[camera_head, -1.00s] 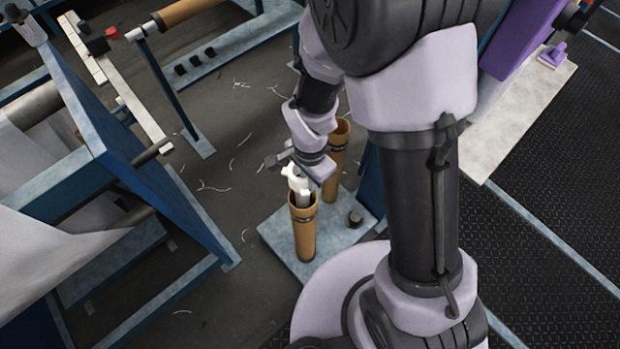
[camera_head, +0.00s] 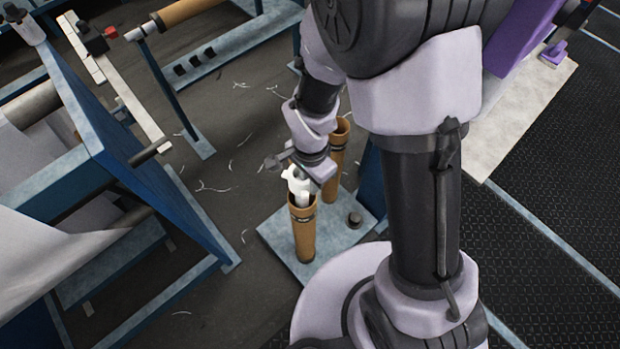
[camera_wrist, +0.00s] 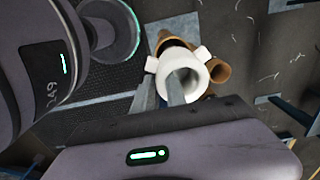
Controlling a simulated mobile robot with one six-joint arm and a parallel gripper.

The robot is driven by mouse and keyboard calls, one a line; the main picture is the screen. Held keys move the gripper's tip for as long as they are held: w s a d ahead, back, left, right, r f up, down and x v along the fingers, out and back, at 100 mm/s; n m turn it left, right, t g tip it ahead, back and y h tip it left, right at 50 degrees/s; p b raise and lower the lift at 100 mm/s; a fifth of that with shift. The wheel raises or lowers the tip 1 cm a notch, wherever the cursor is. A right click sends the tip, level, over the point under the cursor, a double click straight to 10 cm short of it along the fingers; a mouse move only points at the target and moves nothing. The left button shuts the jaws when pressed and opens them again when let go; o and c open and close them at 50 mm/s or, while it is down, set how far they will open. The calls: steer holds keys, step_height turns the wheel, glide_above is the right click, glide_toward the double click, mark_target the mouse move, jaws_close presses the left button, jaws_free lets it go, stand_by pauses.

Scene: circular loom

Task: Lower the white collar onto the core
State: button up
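The white collar (camera_head: 298,185), a short ring with side lugs, is at the mouth of the nearer brown core (camera_head: 304,235). Its lower part overlaps the core's rim; I cannot tell whether it is inside or just above. In the wrist view the collar (camera_wrist: 184,72) shows its round bore, with a brown tube (camera_wrist: 217,70) partly behind it. My gripper (camera_wrist: 162,88) is shut on the collar's wall, one finger in the bore and one outside. In the head view my wrist hides most of the fingers.
A second brown tube (camera_head: 338,160) stands close behind the core, both on a pale blue base plate (camera_head: 282,238). A dark knob (camera_head: 355,219) sits on the plate to the right. A blue loom frame (camera_head: 165,185) stands at left. White thread scraps lie on the floor.

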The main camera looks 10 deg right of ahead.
steer(key=shift+w+r, duration=0.1)
steer(key=shift+w, duration=0.1)
step_height(320, 180, up, 17)
steer(key=p, duration=0.5)
steer(key=shift+s+r+p, duration=0.15)
steer(key=shift+p, duration=0.25)
steer(key=s+d+r+n+t+y+b, duration=0.1)
steer(key=s+d+r+n+t+b, duration=0.1)
steer(key=s+n+t+b, duration=0.1)
steer(key=s+d+r+n+t+y+b, duration=0.1)
steer(key=s+d+r+n+t+b, duration=0.1)
steer(key=s+b, duration=0.4)
steer(key=shift+d+r+n+t+b, duration=0.3)
steer(key=shift+d+n+t+b, duration=0.1)
steer(key=shift+n+b, duration=0.5)
